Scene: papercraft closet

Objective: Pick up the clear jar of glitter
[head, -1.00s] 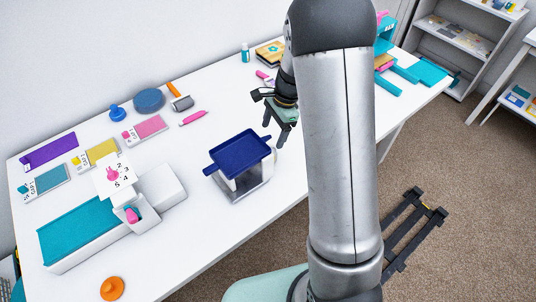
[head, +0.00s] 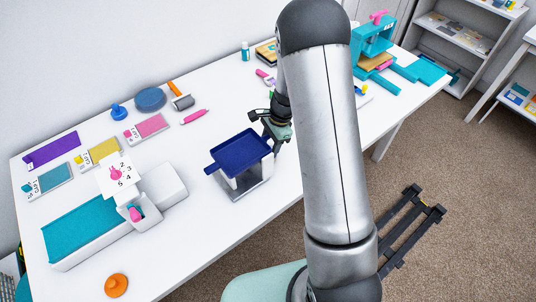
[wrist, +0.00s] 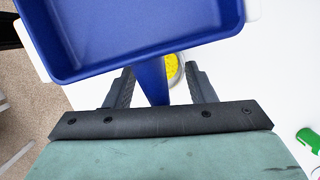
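A round container with yellow contents and a pale rim (wrist: 173,68), likely the glitter jar, shows in the wrist view just beyond the blue tray's edge. It is partly hidden by the tray and a narrow blue part. I cannot make it out in the head view. My gripper (wrist: 160,82) has its fingers spread, with the blue part and the yellow container seen between them. I cannot tell whether they touch anything. In the head view my gripper (head: 273,130) is low at the right rear of the blue tray, its fingertips hidden.
The blue tray (head: 240,153) sits on a white stand and fills the top of the wrist view (wrist: 130,30). A green object (wrist: 309,139) lies at the wrist view's right. A white cutting machine (head: 158,190) stands left, a teal press (head: 372,42) at the back right.

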